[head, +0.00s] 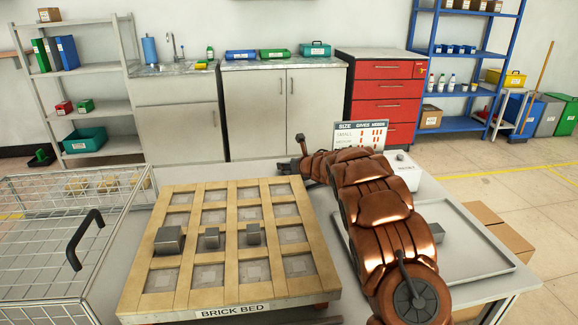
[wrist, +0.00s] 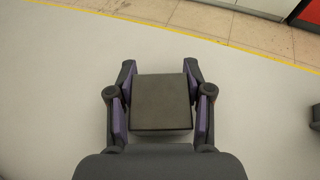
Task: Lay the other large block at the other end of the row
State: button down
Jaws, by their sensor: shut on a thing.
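My gripper (wrist: 160,90) is shut on a large dark grey block (wrist: 160,103), with a finger on each side. In the head view my gripper (head: 287,167) is small and dark at the far end of my arm, near the back edge of the brick bed; I cannot make out the held block clearly there. The wooden brick bed (head: 225,297) is a grid of square cells. A row across it holds a large grey block (head: 168,241) at the left, a small one (head: 211,239) and a slightly bigger one (head: 253,234). The row's right-end cell (head: 291,235) looks empty.
A grey tray (head: 482,262) at the right holds a grey block (head: 437,233), partly behind my arm. A size sign (head: 358,134) stands behind my arm. A wire basket (head: 45,255) with a black handle is close on the bed's left.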

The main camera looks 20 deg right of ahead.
jog(key=c, duration=0.9)
grip_release()
jog(key=shift+f, duration=0.1)
jog(key=shift+c, duration=0.2)
jog(key=o, duration=0.5)
